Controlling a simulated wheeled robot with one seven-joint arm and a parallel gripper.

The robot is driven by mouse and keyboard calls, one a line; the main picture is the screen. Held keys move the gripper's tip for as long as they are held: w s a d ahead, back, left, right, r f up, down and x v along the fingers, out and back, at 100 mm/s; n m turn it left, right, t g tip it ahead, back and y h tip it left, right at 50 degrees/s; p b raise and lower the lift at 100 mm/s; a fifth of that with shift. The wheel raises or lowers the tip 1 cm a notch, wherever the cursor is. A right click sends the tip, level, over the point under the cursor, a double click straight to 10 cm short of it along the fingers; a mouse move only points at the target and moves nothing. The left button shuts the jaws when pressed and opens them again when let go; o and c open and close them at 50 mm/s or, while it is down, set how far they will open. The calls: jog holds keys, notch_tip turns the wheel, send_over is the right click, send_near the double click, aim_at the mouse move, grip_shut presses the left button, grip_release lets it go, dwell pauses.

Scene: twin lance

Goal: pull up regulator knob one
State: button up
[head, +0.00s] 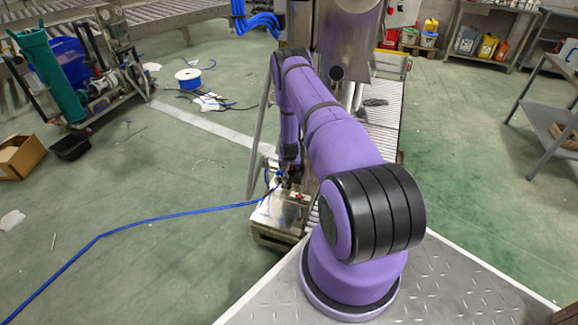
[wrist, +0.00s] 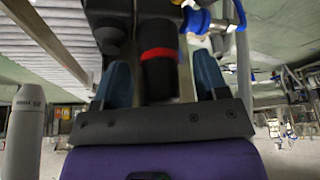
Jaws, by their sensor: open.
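In the wrist view, a black regulator knob (wrist: 157,78) with a red ring sits between the two blue fingers of my gripper (wrist: 162,76). The fingers are open, one on each side, with a visible gap to the knob. I cannot tell whether this is knob one. A second dark, rounded fitting (wrist: 111,32) is beside it, beyond the left finger. In the head view, my gripper (head: 288,178) is low at the metal unit (head: 270,222) by the conveyor. The knob cannot be made out there.
A blue hose (head: 150,222) runs from the unit across the floor to the lower left. A blue fitting (wrist: 196,20) is close to the right finger in the wrist view. The conveyor (head: 384,135) is right of my arm. Open green floor lies on both sides.

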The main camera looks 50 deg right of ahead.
jog(key=c, duration=1.2)
jog(key=shift+w+r, duration=0.1)
jog(key=shift+r, duration=0.5)
grip_shut()
jog(key=o, duration=1.2)
grip_release()
jog(key=v, duration=1.1)
jog(key=shift+f, duration=0.1)
